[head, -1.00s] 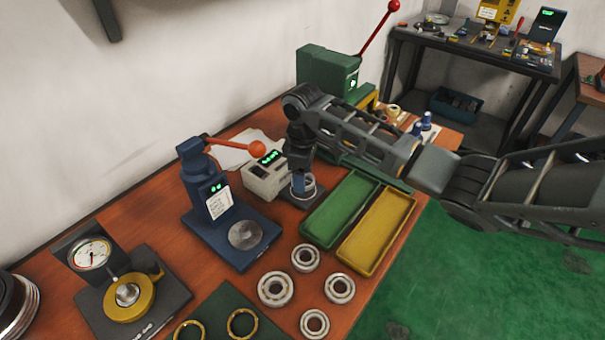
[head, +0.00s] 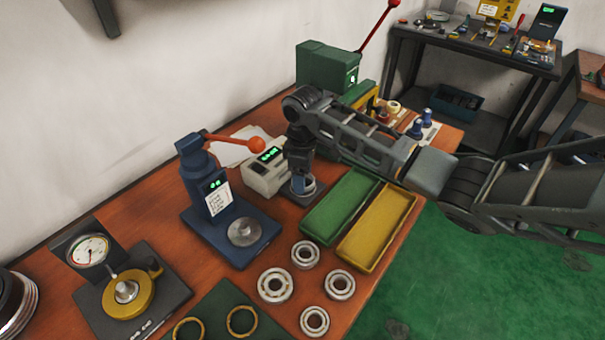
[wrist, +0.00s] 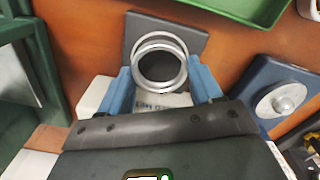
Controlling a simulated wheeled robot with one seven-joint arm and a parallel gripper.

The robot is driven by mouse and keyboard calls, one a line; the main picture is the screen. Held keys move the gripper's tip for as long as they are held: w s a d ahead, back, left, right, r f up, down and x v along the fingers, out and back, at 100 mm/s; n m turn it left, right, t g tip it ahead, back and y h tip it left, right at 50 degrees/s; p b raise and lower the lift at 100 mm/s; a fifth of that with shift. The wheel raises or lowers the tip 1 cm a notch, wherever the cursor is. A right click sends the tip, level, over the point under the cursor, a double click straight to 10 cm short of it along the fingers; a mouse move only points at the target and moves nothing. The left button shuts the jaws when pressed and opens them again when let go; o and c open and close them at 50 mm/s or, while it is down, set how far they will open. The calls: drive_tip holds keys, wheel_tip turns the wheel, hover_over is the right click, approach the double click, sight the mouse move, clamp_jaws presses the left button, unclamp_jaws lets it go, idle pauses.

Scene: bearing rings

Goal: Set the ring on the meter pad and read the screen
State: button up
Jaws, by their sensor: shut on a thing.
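A silver ring (wrist: 160,68) is between the two blue fingers of my gripper (wrist: 163,92), which is shut on it. The ring is over the dark square meter pad (wrist: 195,42); I cannot tell whether it touches. In the head view the ring (head: 309,188) shows below my gripper (head: 299,184), and the pad (head: 318,199) is partly hidden by both. The pale meter box (head: 262,182) stands just left of the pad. Its screen (head: 268,154) shows green characters too small to read.
A blue press (head: 200,190) with an orange-knobbed lever stands left of the meter. A green tray (head: 340,205) and a yellow tray (head: 378,228) lie right of the pad. Several loose bearing rings (head: 275,285) lie in front. A dial gauge (head: 90,250) is at far left.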

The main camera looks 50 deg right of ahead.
drive_tip(key=shift+f, duration=0.55)
idle(0.6)
drive_tip(key=o, duration=1.1)
wheel_tip(320, 180, up, 3)
drive_tip(key=shift+f+p, duration=0.2)
drive_tip(key=shift+p, duration=1.05)
drive_tip(key=shift+r, duration=2.25)
